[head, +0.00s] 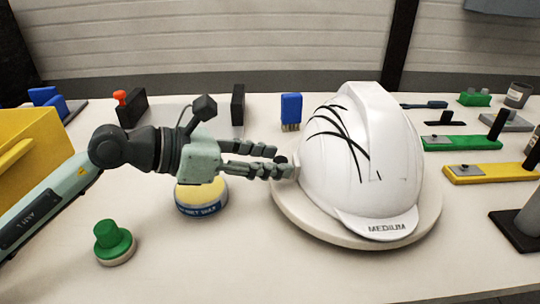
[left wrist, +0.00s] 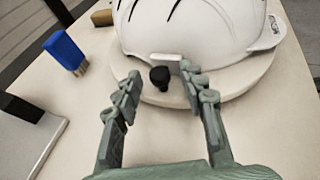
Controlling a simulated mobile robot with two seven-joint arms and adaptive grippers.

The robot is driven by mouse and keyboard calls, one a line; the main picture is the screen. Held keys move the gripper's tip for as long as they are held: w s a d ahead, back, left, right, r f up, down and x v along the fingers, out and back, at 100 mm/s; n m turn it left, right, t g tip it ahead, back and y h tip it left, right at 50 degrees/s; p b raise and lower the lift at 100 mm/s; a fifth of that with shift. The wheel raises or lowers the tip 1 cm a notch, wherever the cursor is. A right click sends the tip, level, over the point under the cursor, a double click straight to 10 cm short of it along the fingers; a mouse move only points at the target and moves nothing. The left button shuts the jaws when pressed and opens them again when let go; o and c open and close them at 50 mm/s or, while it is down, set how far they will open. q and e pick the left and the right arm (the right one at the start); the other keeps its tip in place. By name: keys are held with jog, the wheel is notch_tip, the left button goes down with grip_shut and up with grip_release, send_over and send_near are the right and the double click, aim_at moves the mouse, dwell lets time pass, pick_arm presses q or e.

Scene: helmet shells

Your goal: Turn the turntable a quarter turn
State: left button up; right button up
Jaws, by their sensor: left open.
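The turntable (head: 425,220) is a round pale disc on the table, and its rim also shows in the left wrist view (left wrist: 228,92). A white helmet shell (head: 335,145) marked MEDIUM sits on it, its brim toward the front right. A small black knob (left wrist: 160,77) is at the turntable's left edge. My left gripper (head: 283,162) points right at this edge. In the left wrist view its fingers (left wrist: 163,88) are apart, with the knob between or just beyond their tips. I cannot tell whether they touch it. My right gripper is not in view.
A yellow and blue tin (head: 202,200) stands below my left gripper, and a green-topped stamp (head: 113,242) is at front left. A blue brush (head: 291,112) stands behind. Green (head: 462,142) and yellow (head: 490,172) plates lie right. The front middle of the table is clear.

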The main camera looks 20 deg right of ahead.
pick_arm(q)
jog(key=shift+d+f, duration=0.1)
jog(key=shift+d, duration=0.1)
jog(key=shift+c, duration=0.4)
grip_shut()
